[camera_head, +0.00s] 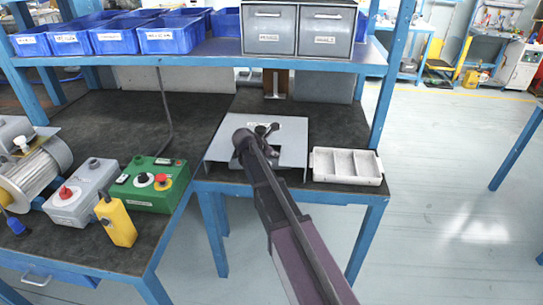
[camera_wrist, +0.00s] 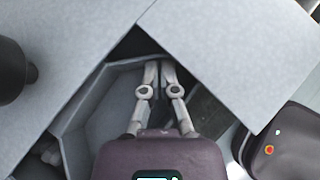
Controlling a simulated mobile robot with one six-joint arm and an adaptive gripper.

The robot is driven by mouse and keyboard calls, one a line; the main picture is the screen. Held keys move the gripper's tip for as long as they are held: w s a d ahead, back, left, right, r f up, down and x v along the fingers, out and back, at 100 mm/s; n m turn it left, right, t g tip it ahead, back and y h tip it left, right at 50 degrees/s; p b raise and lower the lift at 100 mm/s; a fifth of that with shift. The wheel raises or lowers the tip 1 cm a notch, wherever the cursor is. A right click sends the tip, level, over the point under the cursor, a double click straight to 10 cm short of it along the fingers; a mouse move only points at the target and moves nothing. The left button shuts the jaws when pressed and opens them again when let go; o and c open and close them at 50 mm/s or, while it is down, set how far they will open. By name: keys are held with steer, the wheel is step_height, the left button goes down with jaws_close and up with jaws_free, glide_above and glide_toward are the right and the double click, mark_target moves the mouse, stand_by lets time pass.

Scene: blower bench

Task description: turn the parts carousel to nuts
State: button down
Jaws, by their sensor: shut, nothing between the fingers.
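The parts carousel's flat grey cover (camera_head: 292,138) lies on the right part of the bench, partly hidden by my arm. In the wrist view the same cover (camera_wrist: 240,55) has a cutout that shows a grey-walled compartment of the carousel (camera_wrist: 95,108). My gripper (camera_wrist: 159,66) is shut and empty, its fingertips together at the cutout, over or beside a compartment wall. I cannot tell whether they touch it. Small pale rounded parts (camera_wrist: 45,153) show at the lower left of the wrist view. No label naming nuts is readable.
A white divided tray (camera_head: 347,150) sits right of the cover. A green control box (camera_head: 150,197), a grey box with a red knob (camera_head: 70,208) and a yellow device (camera_head: 116,222) stand on the left. Blue bins (camera_head: 167,38) and grey drawers (camera_head: 325,30) fill the shelf above.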

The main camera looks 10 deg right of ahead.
steer(key=shift+a+r, duration=0.1)
stand_by(0.3)
steer(key=shift+p+v, duration=0.8)
steer(key=shift+v, duration=0.05)
steer(key=p+v, duration=0.5)
steer(key=v, duration=0.3)
steer(key=shift+s, duration=0.4)
steer(key=s+d+r+m+g+y+p, duration=0.1)
steer(key=s+m+y+p, duration=0.3)
steer(key=s+m, duration=0.7)
steer(key=s+d+r+m+g+y+p, duration=0.1)
steer(key=s+d+m+g+y+p, duration=0.2)
steer(key=s+m, duration=0.9)
steer(key=shift+s+y+p, duration=0.7)
steer(key=shift+s, duration=1.2)
